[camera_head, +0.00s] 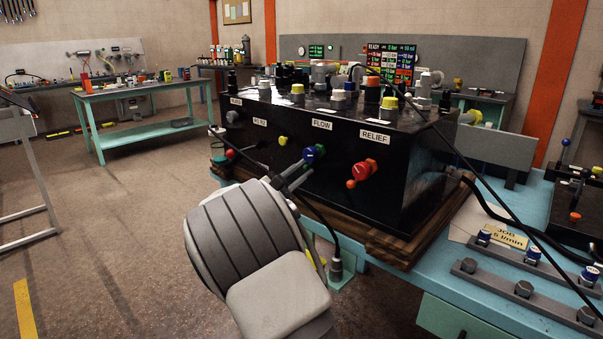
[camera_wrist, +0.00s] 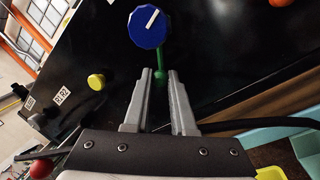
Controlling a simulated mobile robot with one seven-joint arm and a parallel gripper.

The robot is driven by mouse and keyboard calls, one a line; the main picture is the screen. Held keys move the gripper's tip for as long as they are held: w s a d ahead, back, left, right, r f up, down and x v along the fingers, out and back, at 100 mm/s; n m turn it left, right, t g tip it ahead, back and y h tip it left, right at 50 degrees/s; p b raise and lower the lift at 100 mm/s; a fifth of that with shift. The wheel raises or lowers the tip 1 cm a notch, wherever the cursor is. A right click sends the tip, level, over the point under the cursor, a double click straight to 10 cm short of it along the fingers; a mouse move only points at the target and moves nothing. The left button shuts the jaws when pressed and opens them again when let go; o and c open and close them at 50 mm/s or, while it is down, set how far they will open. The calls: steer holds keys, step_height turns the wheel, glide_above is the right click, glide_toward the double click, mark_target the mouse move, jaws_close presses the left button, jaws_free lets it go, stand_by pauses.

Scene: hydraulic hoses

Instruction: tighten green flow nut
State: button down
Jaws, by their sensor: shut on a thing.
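The blue flow knob (camera_head: 309,155) sits on the front of the black valve box (camera_head: 300,206), below the FLOW label (camera_head: 322,125). In the wrist view the blue knob (camera_wrist: 151,27) shows a white pointer line, and the green nut (camera_wrist: 161,79) is below it. My gripper (camera_wrist: 160,75) has its two grey fingers on either side of the green nut, shut on it. In the head view my gripper (camera_head: 303,172) reaches the box front just under the blue knob. Its fingertips and the nut are mostly hidden there.
A red relief knob (camera_head: 362,172) with an orange nut (camera_head: 351,184) is right of the flow knob. A yellow knob (camera_head: 283,140) is to the left. A black hose (camera_head: 325,222) hangs close beside my gripper. Capped fittings crowd the box top.

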steer(key=c, duration=0.7)
jaws_free()
steer(key=shift+c, duration=0.2)
steer(key=shift+a, duration=0.1)
steer(key=p+v, duration=0.1)
steer(key=v, duration=1.6)
steer(key=shift+s+p, duration=0.25)
steer(key=shift+p, duration=0.1)
